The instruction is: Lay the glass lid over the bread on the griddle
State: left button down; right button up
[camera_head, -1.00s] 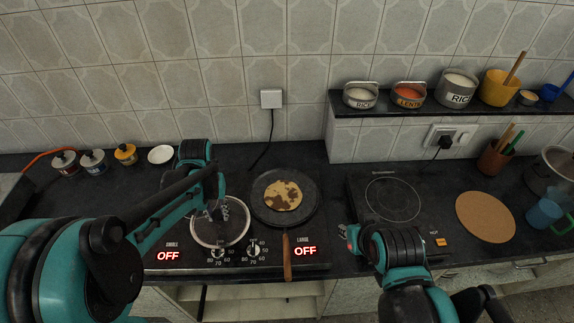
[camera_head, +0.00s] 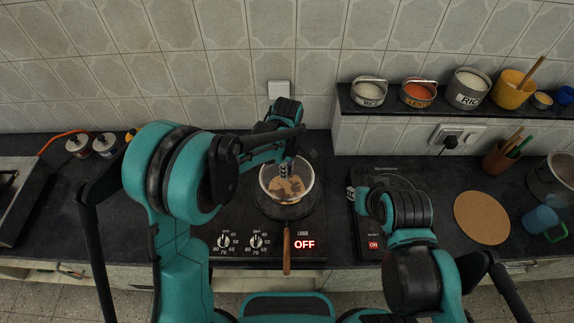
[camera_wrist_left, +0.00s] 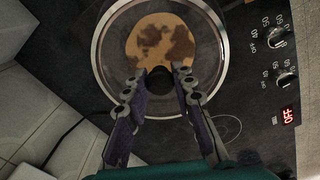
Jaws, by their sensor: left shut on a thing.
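The clear glass lid (camera_head: 307,186) with a metal rim is over the round brown-patched bread (camera_head: 288,189), which shows through the glass. The bread lies on the dark round griddle (camera_head: 285,213). My left gripper (camera_head: 286,172) is shut on the lid's knob from above. In the left wrist view the fingers (camera_wrist_left: 160,80) close around the dark knob, and the lid's rim (camera_wrist_left: 96,62) encircles the visible bread (camera_wrist_left: 160,38). I cannot tell whether the lid touches the griddle. My right gripper (camera_head: 353,192) is by the right hob; its fingers are unclear.
The griddle's wooden handle (camera_head: 286,248) points toward me. The right hob (camera_head: 374,244) shows a red lit label. A shelf (camera_head: 440,114) with several containers is at the back right.

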pick_arm(q)
jog(key=shift+s, duration=0.1)
dwell(0.3)
jog(key=shift+f+b, duration=0.55)
jog(key=shift+b, duration=0.1)
jog(key=shift+f+b, duration=1.9)
jog(key=shift+f, duration=0.5)
jog(key=shift+f+b, duration=0.6)
jog(key=shift+b, duration=0.2)
jog(key=c, duration=1.2)
grip_release()
